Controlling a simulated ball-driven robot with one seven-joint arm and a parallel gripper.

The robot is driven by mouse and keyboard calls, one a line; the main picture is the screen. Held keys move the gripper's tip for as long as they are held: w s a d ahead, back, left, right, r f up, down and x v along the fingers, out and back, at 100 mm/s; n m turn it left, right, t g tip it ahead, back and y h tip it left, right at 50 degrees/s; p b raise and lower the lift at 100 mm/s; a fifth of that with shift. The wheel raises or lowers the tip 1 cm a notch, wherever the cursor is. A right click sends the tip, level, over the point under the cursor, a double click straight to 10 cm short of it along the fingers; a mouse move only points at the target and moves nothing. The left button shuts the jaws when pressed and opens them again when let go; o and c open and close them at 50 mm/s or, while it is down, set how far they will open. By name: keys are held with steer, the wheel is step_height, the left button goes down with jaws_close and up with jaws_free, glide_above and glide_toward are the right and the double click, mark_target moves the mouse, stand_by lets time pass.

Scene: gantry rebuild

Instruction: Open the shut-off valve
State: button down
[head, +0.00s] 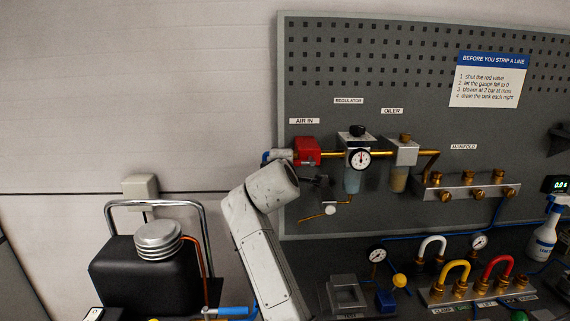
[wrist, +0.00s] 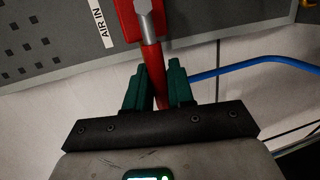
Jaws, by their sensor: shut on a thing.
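The red shut-off valve (head: 307,151) sits on the board under the AIR IN label, at the left end of the brass line. In the wrist view its red body (wrist: 127,22) shows at the top, with a silver part in front and a red handle (wrist: 152,57) reaching down. My gripper (wrist: 162,68) has its green fingers on either side of this handle and is shut on it. The handle's lower end is partly hidden between the fingers. In the head view my arm covers the fingers and the handle.
The regulator gauge (head: 361,158) and oiler (head: 401,152) stand just right of the valve. A blue hose (wrist: 250,61) runs right of the fingers. A black tank (head: 143,275) with a metal frame stands lower left.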

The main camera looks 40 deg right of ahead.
steer(key=c, duration=1.1)
jaws_free()
steer(key=b+v, duration=0.2)
steer(key=v, duration=0.8)
steer(key=shift+s+a+r, duration=0.1)
steer(key=shift+s+a, duration=0.1)
steer(key=shift+s, duration=0.1)
